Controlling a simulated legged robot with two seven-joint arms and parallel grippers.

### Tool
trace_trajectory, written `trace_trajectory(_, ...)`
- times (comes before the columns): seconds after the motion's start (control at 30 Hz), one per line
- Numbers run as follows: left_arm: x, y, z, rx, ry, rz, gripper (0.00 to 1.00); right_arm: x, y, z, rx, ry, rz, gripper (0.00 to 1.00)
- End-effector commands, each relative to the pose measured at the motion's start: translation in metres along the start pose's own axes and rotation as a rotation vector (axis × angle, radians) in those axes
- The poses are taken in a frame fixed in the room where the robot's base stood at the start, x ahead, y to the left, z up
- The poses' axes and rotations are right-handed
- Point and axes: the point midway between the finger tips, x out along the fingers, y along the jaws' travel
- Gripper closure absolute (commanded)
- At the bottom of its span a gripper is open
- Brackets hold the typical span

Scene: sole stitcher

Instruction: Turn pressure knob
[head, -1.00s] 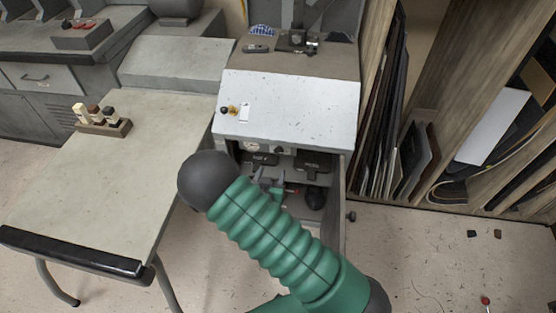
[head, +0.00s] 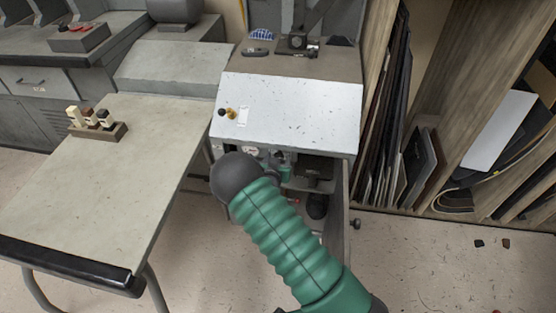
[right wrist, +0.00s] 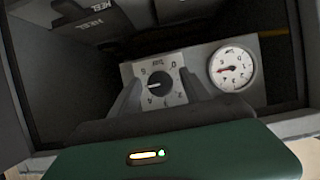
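The pressure knob (right wrist: 159,84) is a dark round knob on a pale numbered dial plate, seen in the right wrist view. A round white gauge (right wrist: 232,67) with a red needle sits right of it. My right gripper (right wrist: 161,80) is open, with one finger on each side of the knob. I cannot tell if the fingers touch it. In the head view my right gripper (head: 283,166) is at the open front of the stitcher (head: 285,110), partly hidden by my green arm. The knob is not clear there. My left gripper is not in view.
Dark pads marked "HEEL" (right wrist: 97,24) lie in the cavity. The cabinet's open door (head: 336,205) stands right of my arm. A grey table (head: 110,190) with a small block holder (head: 98,128) is on the left. Shelves of sheets (head: 420,165) stand right.

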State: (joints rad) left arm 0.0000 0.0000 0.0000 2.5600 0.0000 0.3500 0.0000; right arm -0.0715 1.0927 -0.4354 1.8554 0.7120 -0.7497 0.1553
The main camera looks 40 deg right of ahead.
Motion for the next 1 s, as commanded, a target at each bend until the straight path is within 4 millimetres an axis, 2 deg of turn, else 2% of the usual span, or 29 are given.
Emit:
trace_trajectory(0.07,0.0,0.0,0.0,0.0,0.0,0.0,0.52,0.0,0.0,0.0,0.0,0.0,0.0,0.57)
trace_trajectory(0.4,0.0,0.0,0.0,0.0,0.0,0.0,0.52,0.0,0.0,0.0,0.0,0.0,0.0,1.0)
trace_trajectory(0.73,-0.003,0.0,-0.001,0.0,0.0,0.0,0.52,-0.001,-0.001,0.0,-0.027,-0.001,0.01,1.0)
trace_trajectory(1.0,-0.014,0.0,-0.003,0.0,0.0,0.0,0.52,-0.002,-0.003,-0.001,-0.157,-0.001,0.062,1.0)
